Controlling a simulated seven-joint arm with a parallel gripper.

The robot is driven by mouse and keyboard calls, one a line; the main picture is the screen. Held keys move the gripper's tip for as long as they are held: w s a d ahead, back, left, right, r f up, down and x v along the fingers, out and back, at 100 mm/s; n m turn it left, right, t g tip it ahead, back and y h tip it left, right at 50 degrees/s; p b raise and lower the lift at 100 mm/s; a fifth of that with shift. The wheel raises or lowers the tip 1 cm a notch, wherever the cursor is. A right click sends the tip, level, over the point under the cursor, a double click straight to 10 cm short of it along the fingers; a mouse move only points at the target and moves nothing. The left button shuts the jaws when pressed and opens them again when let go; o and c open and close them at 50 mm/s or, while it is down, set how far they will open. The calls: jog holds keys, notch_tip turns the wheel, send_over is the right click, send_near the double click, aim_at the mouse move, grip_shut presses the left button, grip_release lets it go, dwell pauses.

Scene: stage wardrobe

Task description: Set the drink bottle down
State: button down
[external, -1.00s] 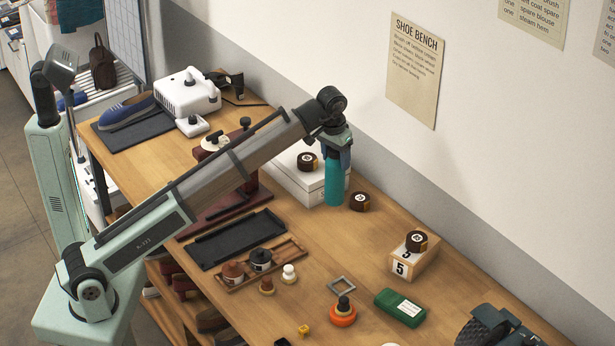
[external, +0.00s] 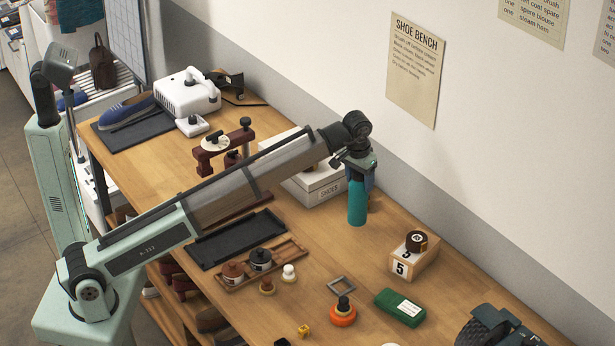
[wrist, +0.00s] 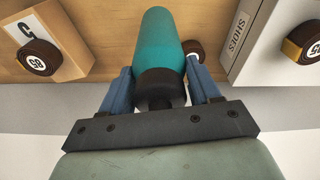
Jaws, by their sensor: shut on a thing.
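The drink bottle (external: 357,203) is teal with a dark cap and hangs upright from my gripper (external: 358,176) in the external view. My gripper is shut on its cap end. In the wrist view the bottle (wrist: 163,45) runs between the two blue fingers of my gripper (wrist: 168,88). The bottle's base is close to the wooden bench (external: 325,240); I cannot tell whether it touches. A dark roll (wrist: 193,48) shows just beside the bottle in the wrist view and is hidden behind it in the external view.
A white shoe box (external: 317,187) stands left of the bottle. A wooden block marked 5 (external: 402,267) with a dark roll (external: 416,241) on top stands to the right. A black tray (external: 237,238) and a green case (external: 400,307) lie nearer. Bare bench lies between bottle and block.

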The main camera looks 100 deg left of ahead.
jog(key=shift+f, duration=1.65)
jog(key=shift+c, duration=1.2)
grip_release()
jog(key=r, duration=0.8)
jog(key=d+r, duration=0.1)
jog(key=r, duration=0.3)
jog(key=shift+s+d+r, duration=0.1)
jog(key=shift+s, duration=0.3)
